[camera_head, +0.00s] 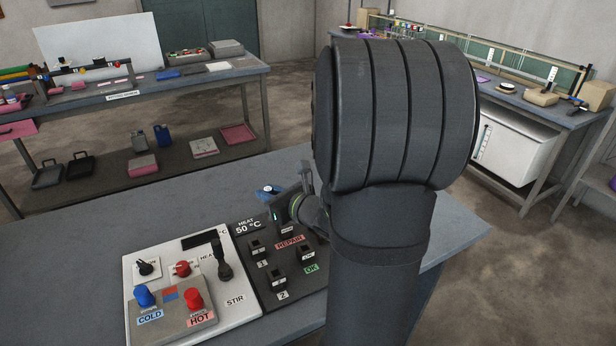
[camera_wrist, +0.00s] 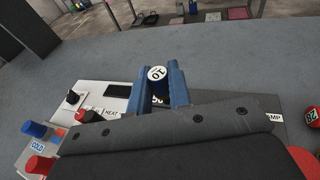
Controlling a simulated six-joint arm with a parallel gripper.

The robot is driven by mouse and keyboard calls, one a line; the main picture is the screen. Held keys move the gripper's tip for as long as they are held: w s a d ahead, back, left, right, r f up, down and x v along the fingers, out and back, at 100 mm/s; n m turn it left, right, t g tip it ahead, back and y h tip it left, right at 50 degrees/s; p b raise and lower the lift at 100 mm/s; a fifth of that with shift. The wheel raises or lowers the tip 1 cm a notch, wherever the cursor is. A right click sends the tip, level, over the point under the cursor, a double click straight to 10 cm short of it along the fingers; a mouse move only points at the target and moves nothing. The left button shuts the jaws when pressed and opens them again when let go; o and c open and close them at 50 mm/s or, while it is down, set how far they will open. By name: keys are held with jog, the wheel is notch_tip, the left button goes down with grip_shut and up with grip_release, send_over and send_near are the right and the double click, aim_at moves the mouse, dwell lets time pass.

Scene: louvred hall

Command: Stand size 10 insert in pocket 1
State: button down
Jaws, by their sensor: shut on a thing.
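In the wrist view, my gripper (camera_wrist: 158,84) has two blue fingers shut on the size 10 insert (camera_wrist: 157,73), whose round white end marked 10 shows between them. The rest of the insert is hidden. In the head view, my gripper (camera_head: 270,192) is partly hidden by my arm, just beyond the black panel (camera_head: 246,240). A small blue and white patch shows at its end. Pocket 1 (camera_head: 257,248) is a dark square holder in that panel, with the label 1 in front. The gripper is beyond pocket 1, apart from it.
Pocket 2 (camera_head: 278,279) and holders labelled REPAIR and OK are nearby. Left of them stands a white control plate (camera_head: 140,270) with COLD and HOT knobs and a black lever. A red numbered piece (camera_wrist: 311,115) lies at the wrist view's right edge. The bench's left rear is clear.

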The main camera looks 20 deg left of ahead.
jog(key=n+g, duration=0.1)
jog(key=g, duration=0.1)
send_over(257, 249)
jog(key=w, duration=0.2)
jog(key=shift+n+y, duration=0.3)
jog(key=shift+y, duration=0.1)
jog(key=shift+s+a+f, duration=0.1)
jog(key=shift+f, duration=1.2)
jog(key=shift+s+a+f, duration=0.1)
jog(key=shift+s+f, duration=0.05)
jog(key=shift+f, duration=1.15)
jog(key=shift+s+a+f, duration=0.1)
jog(key=shift+f, duration=1.2)
jog(key=shift+f, duration=0.8)
jog(key=shift+f, duration=0.15)
jog(key=c, duration=1.3)
grip_release()
jog(key=shift+o, duration=0.2)
